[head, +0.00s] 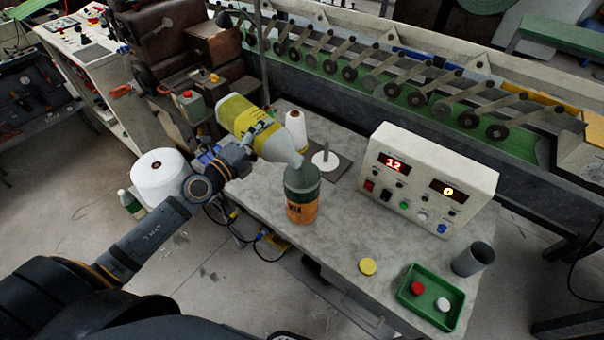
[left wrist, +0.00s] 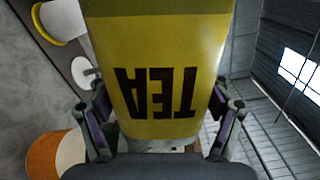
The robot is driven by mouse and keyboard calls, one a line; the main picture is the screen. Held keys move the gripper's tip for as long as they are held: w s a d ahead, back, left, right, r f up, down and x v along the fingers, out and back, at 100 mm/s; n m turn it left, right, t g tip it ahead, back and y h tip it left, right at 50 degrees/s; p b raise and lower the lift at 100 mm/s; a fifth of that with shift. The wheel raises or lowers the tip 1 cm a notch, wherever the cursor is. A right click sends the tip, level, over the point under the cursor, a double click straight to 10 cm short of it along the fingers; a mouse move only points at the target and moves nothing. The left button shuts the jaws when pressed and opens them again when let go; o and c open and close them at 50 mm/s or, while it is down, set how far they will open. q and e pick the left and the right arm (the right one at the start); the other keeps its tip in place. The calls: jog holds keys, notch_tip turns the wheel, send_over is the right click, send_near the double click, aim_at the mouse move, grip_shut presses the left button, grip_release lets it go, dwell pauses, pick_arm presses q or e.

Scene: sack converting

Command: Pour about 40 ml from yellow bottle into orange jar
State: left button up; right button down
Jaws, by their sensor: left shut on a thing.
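The yellow bottle (head: 240,112) is tipped well over, its base up to the left and its pale neck down to the right. My left gripper (head: 246,146) is shut around its body. The left wrist view shows its yellow label (left wrist: 160,75) with upside-down "TEA" lettering between the fingers. No stream or liquid level can be made out. My right gripper is out of view.
The grey table (head: 335,235) holds a control box (head: 428,180) reading "12", a white cone (head: 296,128), and a spindle plate (head: 327,160). A yellow cap (head: 368,266), green tray (head: 408,306) with red and white caps, and grey cup (head: 473,259) are nearer the front right.

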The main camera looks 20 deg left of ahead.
pick_arm(q)
jog(key=shift+w+a, duration=0.25)
jog(key=shift+a, duration=0.15)
dwell(0.5)
jog(key=f+n+b, duration=0.2)
jog(key=n+b, duration=0.1)
jog(key=shift+w+a, duration=0.1)
jog(key=shift+a, duration=0.3)
jog(key=shift+f+n+b, duration=0.15)
jog(key=shift+n+b, duration=0.2)
jog(key=shift+n, duration=0.45)
jog(key=shift+d+r+n+p, duration=0.1)
jog(key=shift+r+n+p, duration=0.2)
jog(key=shift+r+p, duration=0.3)
jog(key=shift+f, duration=0.25)
jog(key=shift+d+r+n+p, duration=0.25)
jog(key=shift+r+n+p, duration=0.1)
jog(key=shift+r, duration=0.1)
jog(key=shift+d+f+n, duration=0.1)
jog(key=shift+f+n, duration=0.15)
jog(key=shift+f, duration=0.1)
